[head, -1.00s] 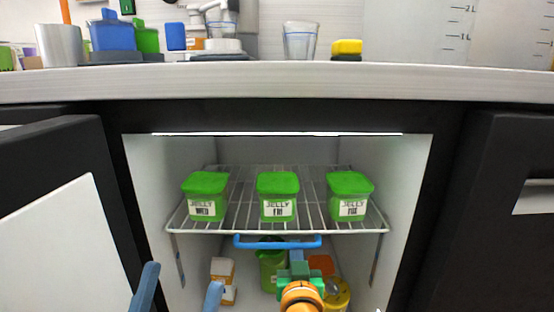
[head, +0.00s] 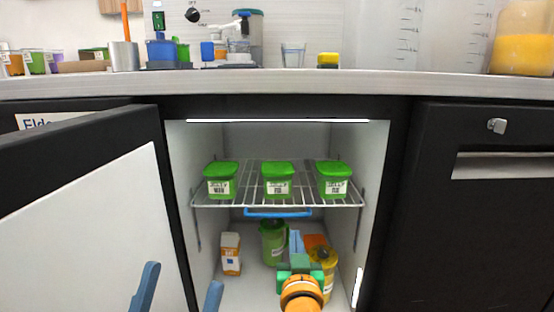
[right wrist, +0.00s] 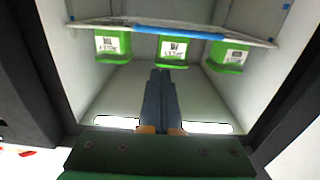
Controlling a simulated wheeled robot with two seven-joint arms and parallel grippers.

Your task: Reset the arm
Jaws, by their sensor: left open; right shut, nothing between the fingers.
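My left gripper (head: 184,277) shows at the bottom left of the head view, its two blue fingers wide apart and empty, in front of the open cabinet door. My right gripper (head: 296,238) is in front of the open fridge compartment, below the shelf's blue handle (head: 278,213). Its blue fingers are together with nothing between them. They also show shut in the right wrist view (right wrist: 160,75), where the compartment appears upside down.
Three green jelly boxes (head: 222,187) (head: 278,187) (head: 333,187) stand on the wire shelf (head: 250,199). Below are a carton (head: 231,253), a green container (head: 272,245) and a yellow can (head: 325,262). The open door (head: 95,215) stands left; the counter edge (head: 270,84) runs above.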

